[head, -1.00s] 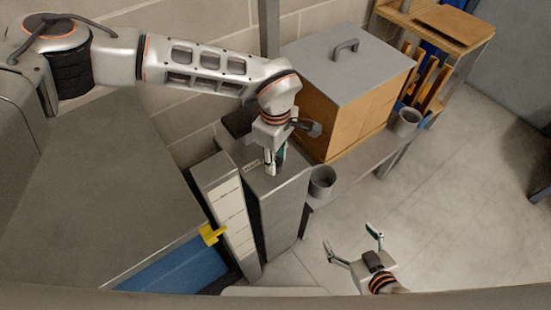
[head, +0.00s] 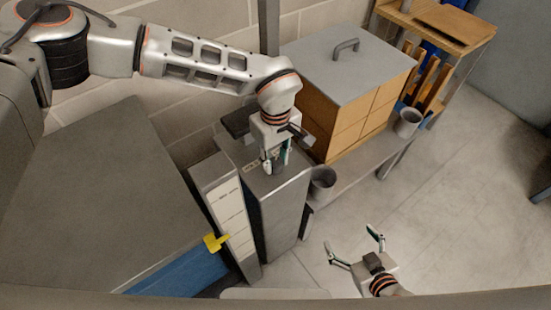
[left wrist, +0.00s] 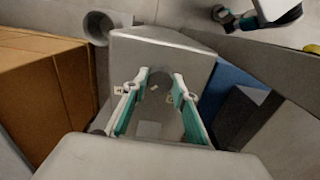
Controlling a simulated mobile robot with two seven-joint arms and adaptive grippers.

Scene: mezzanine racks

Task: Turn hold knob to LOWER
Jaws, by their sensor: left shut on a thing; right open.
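A grey pedestal (head: 285,205) stands below my left gripper (head: 277,168). In the left wrist view its flat top (left wrist: 190,58) carries a dark round knob (left wrist: 160,78) and small pale labels, too small to read. My left gripper (left wrist: 160,88) points down with one finger on each side of the knob and is shut on it. In the head view the gripper hides the knob, and part of a label strip (head: 250,166) shows beside the fingers. The knob's pointing direction cannot be told. My right gripper (head: 353,247) is open and empty, low over the floor at the right.
A white marked panel (head: 228,207) with a yellow piece (head: 216,242) stands left of the pedestal. A large carton stack (head: 365,120) with a grey handled lid and grey cups (head: 322,182) stand to the right. Floor at the right is clear.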

